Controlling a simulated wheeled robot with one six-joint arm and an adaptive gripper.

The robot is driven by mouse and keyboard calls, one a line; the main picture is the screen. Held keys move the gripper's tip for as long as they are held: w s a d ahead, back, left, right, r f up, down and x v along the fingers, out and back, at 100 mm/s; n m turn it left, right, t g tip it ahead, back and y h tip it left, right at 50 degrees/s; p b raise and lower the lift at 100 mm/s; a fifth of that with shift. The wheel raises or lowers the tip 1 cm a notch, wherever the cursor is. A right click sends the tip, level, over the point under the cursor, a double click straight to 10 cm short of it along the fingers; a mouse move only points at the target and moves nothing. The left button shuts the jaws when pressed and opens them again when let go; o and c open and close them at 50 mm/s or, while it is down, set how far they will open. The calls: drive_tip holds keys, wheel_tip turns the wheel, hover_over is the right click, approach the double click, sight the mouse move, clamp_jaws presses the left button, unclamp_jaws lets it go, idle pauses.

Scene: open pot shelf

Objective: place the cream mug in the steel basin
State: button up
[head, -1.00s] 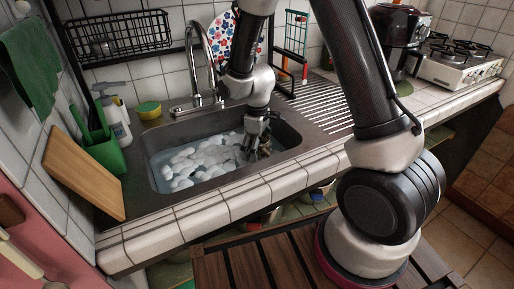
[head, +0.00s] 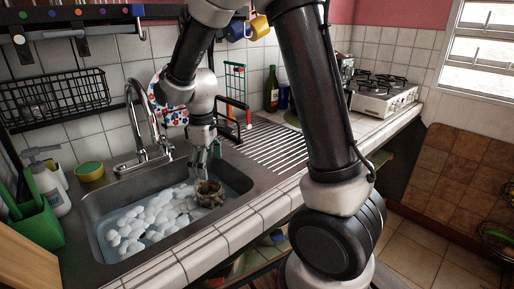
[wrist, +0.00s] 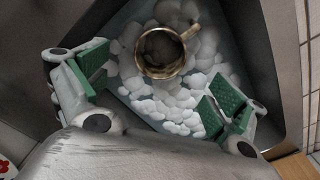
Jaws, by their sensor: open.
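The cream mug (head: 209,193) stands among white foam in the steel basin (head: 92,212), near its right end. It looks brownish and shiny here. In the wrist view the mug (wrist: 162,52) shows its round open rim, with a handle at its upper right. It appears upright; its base is hidden by foam. My gripper (head: 205,161) is above the mug and apart from it. In the wrist view my gripper (wrist: 158,86) has its green-padded fingers spread wide with nothing between them, and the mug lies beyond the fingertips.
The faucet (head: 145,125) rises behind the basin, left of my arm. A ribbed drainboard (head: 280,148) lies to the right. The tiled counter edge (head: 230,225) runs in front.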

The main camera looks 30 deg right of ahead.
drive_tip(key=s+d+r+m+t, duration=0.1)
drive_tip(key=s+d+r+m, duration=0.2)
drive_tip(key=s, duration=0.4)
drive_tip(key=s+d+r+m+t, duration=0.1)
drive_tip(key=s+d+r+m, duration=0.2)
drive_tip(key=s+d+r, duration=0.3)
drive_tip(key=s+d+r+m+t, duration=0.2)
drive_tip(key=s+d+r+m, duration=0.1)
drive_tip(key=s+d+r, duration=0.2)
drive_tip(key=s+r, duration=0.2)
drive_tip(key=s, duration=0.2)
drive_tip(key=shift+s+d+r+m, duration=0.2)
drive_tip(key=shift+s+d+m, duration=0.05)
drive_tip(key=shift+m, duration=0.05)
